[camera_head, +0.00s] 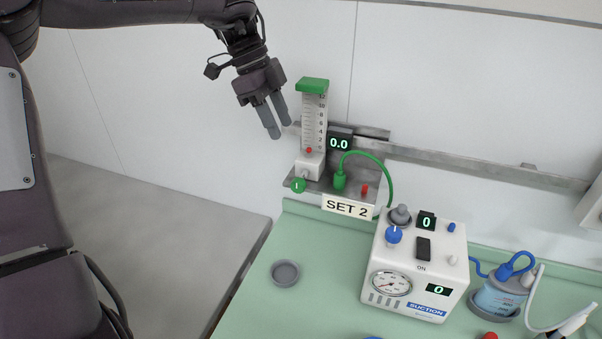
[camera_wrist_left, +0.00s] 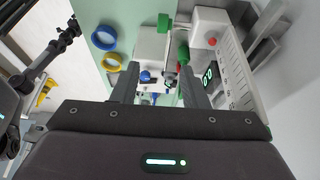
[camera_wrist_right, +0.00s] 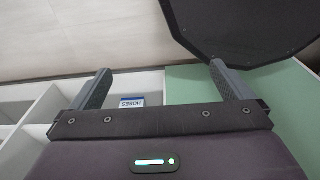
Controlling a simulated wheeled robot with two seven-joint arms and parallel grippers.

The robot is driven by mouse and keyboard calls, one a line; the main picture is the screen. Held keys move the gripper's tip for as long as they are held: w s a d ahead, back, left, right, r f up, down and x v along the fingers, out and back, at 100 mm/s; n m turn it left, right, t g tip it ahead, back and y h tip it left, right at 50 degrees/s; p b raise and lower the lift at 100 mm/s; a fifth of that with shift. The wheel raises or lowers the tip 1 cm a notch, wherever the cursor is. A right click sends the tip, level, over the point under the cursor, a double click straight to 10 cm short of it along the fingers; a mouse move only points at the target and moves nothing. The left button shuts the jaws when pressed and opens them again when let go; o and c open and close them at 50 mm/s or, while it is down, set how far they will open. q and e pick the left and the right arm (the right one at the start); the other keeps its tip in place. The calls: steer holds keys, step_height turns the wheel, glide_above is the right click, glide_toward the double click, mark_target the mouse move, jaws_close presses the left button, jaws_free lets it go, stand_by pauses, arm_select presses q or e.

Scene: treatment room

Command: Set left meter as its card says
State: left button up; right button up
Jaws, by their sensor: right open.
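The flow meter (camera_head: 314,118) stands at the wall rail, with a green cap, a numbered tube and a red ball at the bottom. Its green knob (camera_head: 298,186) is at the lower front; it also shows in the left wrist view (camera_wrist_left: 164,22). The display (camera_head: 339,143) beside it reads 0.0. The card (camera_head: 347,207) below reads SET 2. My left gripper (camera_head: 278,127) is open and empty, left of the tube and above the knob, apart from both. My right gripper (camera_wrist_right: 162,84) is open and empty, seen only in the right wrist view.
A white suction unit (camera_head: 414,266) with a blue knob and gauge stands on the green worktop, right of the meter. A green hose (camera_head: 386,171) arches between them. A grey cup (camera_head: 285,273) sits front left. White compartments (camera_wrist_right: 40,105) lie below my right gripper.

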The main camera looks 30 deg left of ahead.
arm_select(q)
steer(key=b, duration=0.6)
glide_toward(294, 180)
steer(key=f, duration=0.1)
steer(key=p+x, duration=0.1)
steer(key=x, duration=0.7)
steer(key=shift+w+d+f+p, duration=0.1)
steer(key=shift+d+f+p, duration=0.05)
steer(key=shift+d+p, duration=0.15)
arm_select(e)
steer(key=f, duration=0.5)
steer(key=shift+s+d+f, duration=0.1)
steer(key=shift+s+f, duration=0.1)
steer(key=shift+s, duration=0.05)
arm_select(q)
steer(key=shift+c, duration=1)
steer(key=c, duration=0.7)
steer(key=shift+o, duration=0.2)
steer(key=shift+f, duration=0.1)
arm_select(e)
steer(key=shift+s+f, duration=0.1)
